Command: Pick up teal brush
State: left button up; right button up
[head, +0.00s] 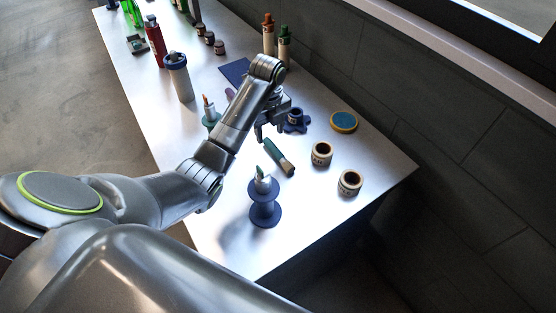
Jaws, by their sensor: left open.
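The teal brush (279,157) lies on the pale table, its teal end toward the back left and a lighter, dark-tipped end toward the front right. My left gripper (271,132) is open and empty, just behind the brush in the picture. Its fingers point down toward the table; I cannot tell their exact height above it. The brush looks apart from the fingers. My right gripper does not show.
A dark blue spool-shaped stand (265,213) holds a pale piece in front of the brush. Two small rolls (321,154) (349,183) and a yellow-rimmed blue disc (344,121) lie to the right. A dark blue piece (297,120) sits beside my gripper.

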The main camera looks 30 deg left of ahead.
aim_at(271, 143)
pick_arm(q)
jog(key=shift+f, duration=0.45)
jog(key=shift+w+f+b, duration=0.15)
jog(key=shift+f+b, duration=0.6)
jog(key=shift+b, duration=0.35)
jog(key=shift+w+f+p, duration=0.15)
jog(key=shift+f+p, duration=0.45)
jog(key=shift+f, duration=1)
jog(key=shift+c, duration=0.3)
jog(key=c, duration=1)
